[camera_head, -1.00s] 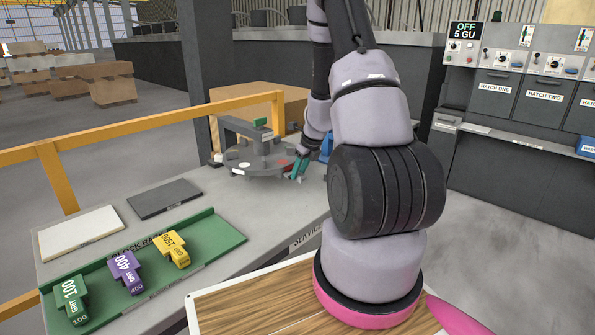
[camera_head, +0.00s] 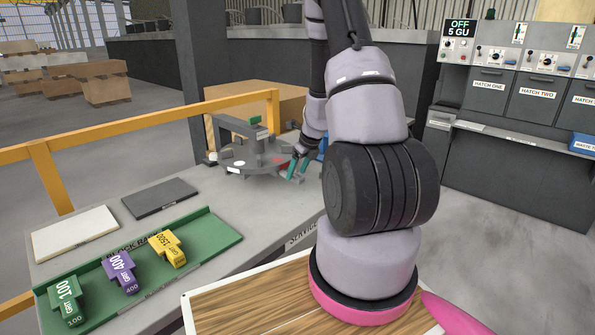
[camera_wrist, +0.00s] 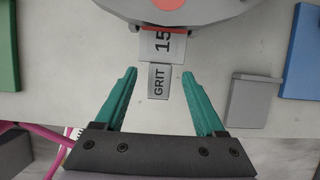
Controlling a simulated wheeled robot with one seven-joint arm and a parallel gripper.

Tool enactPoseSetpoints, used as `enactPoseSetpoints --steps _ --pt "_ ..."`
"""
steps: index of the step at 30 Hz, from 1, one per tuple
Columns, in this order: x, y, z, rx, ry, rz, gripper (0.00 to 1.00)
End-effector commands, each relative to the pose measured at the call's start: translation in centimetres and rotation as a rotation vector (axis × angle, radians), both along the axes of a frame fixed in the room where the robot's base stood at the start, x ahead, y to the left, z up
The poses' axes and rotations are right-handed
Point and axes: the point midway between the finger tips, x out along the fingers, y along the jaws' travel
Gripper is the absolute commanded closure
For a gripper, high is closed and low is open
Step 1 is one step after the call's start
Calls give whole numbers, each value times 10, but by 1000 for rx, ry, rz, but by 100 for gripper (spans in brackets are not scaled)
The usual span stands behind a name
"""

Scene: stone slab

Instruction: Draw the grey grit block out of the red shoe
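In the wrist view a grey grit block (camera_wrist: 159,82) marked "GRIT" and "15" points toward me. Its far end sits at the red shoe (camera_wrist: 143,29), whose red edges show at the rim of the round grey disc (camera_wrist: 185,11). My gripper (camera_wrist: 159,76) is open, its teal fingertips on either side of the block's near end with gaps between. In the head view my gripper (camera_head: 297,168) is at the right of the disc, beside the shoe (camera_head: 279,160). The block is too small to make out there.
A green rack (camera_head: 214,236) holds green, purple and yellow grit blocks. A white plate (camera_head: 75,233) and a dark plate (camera_head: 158,198) lie behind it. In the wrist view a small grey box (camera_wrist: 255,98) stands right of my gripper, with a blue item (camera_wrist: 303,55) beyond.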

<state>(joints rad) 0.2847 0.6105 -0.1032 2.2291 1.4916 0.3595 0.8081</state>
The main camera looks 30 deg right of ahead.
Motion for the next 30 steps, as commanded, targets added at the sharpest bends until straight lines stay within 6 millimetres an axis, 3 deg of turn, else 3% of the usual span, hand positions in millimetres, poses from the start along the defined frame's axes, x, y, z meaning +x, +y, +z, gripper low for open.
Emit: enactPoseSetpoints --steps 8,21,30 --pt "-2 -1 6 -1 -1 1 28" --pt "-30 -11 79 -2 -3 1 28" --pt "-39 -14 100 0 0 1 28"
